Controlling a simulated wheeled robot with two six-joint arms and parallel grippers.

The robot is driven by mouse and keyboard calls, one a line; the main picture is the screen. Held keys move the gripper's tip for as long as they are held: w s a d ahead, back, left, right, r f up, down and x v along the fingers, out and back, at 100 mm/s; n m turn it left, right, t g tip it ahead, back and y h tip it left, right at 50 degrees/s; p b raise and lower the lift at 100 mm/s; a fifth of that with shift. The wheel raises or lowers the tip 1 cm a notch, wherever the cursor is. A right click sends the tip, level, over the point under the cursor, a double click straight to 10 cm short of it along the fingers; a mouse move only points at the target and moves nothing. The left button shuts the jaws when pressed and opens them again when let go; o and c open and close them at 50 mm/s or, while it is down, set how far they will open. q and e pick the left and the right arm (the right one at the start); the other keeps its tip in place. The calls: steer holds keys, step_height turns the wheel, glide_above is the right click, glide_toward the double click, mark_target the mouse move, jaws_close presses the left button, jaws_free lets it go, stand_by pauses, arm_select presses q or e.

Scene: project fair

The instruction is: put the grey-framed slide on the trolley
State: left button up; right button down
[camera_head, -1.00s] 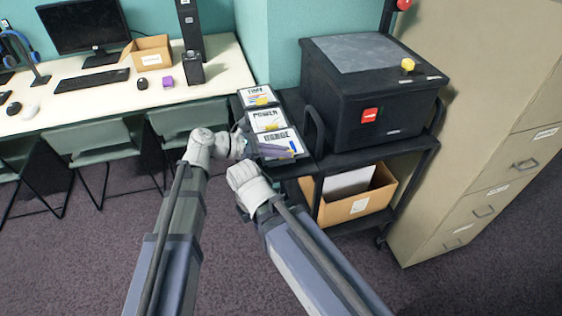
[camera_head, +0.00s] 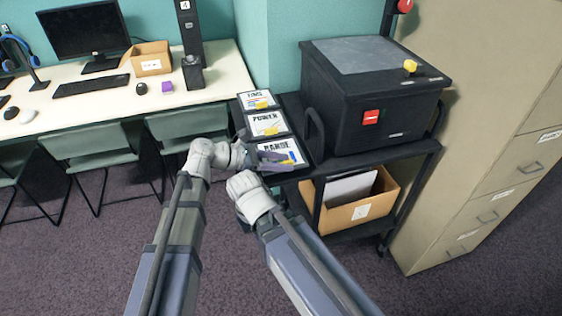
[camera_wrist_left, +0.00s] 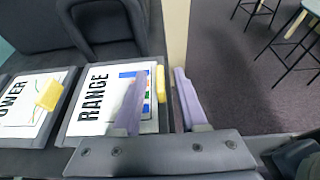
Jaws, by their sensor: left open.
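Three white slides in dark frames with yellow tabs lie in a row on the left end of the black trolley (camera_head: 408,152): TIME (camera_head: 257,99), POWER (camera_head: 266,124) and the nearest, RANGE (camera_head: 280,153). RANGE (camera_wrist_left: 95,102) and part of POWER (camera_wrist_left: 22,105) also show in the left wrist view. The dark frames look alike, so I cannot tell which is the grey one. My left gripper (camera_wrist_left: 160,76) is open at RANGE's tab end, one lavender finger over the slide, the other beyond its edge. My right gripper (camera_head: 245,208) is beside the trolley's near left corner, its fingers hidden.
A black box-like machine (camera_head: 365,105) with a yellow knob fills most of the trolley top. A cardboard box (camera_head: 375,200) is on the lower shelf. A beige filing cabinet (camera_head: 480,130) stands at right. A desk (camera_head: 110,103) with chairs is at left.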

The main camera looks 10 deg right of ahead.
arm_select(q)
steer(key=shift+r, duration=0.1)
steer(key=shift+a+r+p, duration=0.25)
steer(key=shift+a+p, duration=0.05)
steer(key=shift+p, duration=0.05)
steer(key=p+v, duration=0.4)
steer(key=v, duration=0.7)
steer(key=shift+a, duration=0.25)
steer(key=shift+f, duration=0.1)
